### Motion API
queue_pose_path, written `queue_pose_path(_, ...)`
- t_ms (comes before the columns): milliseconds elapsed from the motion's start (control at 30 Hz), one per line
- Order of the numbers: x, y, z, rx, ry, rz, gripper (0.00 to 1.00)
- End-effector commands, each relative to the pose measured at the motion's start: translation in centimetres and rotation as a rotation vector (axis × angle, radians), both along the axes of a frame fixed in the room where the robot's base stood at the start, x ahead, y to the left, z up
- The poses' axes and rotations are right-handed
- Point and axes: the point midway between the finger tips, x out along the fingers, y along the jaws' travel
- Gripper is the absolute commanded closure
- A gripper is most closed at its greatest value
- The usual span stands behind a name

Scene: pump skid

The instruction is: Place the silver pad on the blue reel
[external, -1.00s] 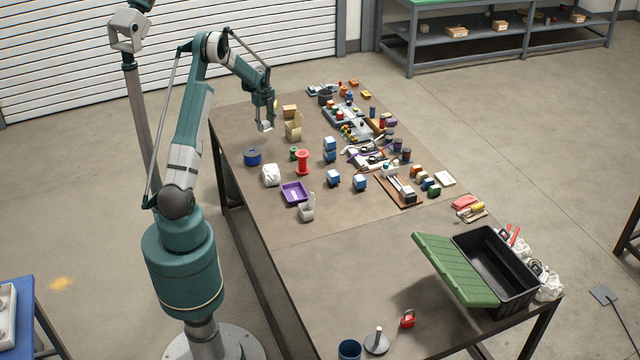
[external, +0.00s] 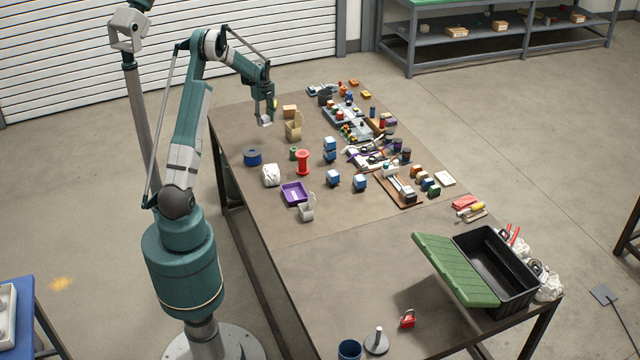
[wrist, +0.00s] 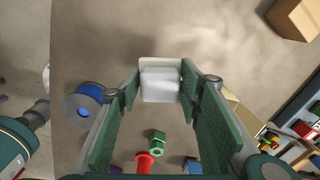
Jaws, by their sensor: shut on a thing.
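The silver pad (wrist: 160,86) is a pale, rounded block between the fingertips of my gripper (wrist: 160,88) in the wrist view. My gripper is shut on it, and it shows small and pale below the fingers (external: 265,121) in the external view. The gripper is over the far left part of the table. The blue reel (external: 253,157) lies flat near the table's left edge, nearer the camera than the gripper. It also shows in the wrist view (wrist: 84,103), left of the fingers and apart from the pad. Its upper face looks clear.
Cardboard boxes (external: 293,131) stand close to the right of the gripper. A red spool (external: 302,162), a green nut-like piece (wrist: 157,140) and a white bundle (external: 270,175) are near the reel. Bare table lies between the gripper and the reel.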

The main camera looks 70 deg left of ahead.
Motion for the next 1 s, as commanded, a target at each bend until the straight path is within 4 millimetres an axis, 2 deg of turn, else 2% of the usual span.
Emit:
queue_pose_path(267,-0.7,-0.9,0.6,0.0,0.0,0.002,0.76)
queue_pose_path(467,-2.2,-2.9,1.6,0.0,0.0,0.005,0.76)
queue_pose_path(1000,-8.4,-11.3,5.0,0.0,0.0,0.019,0.76)
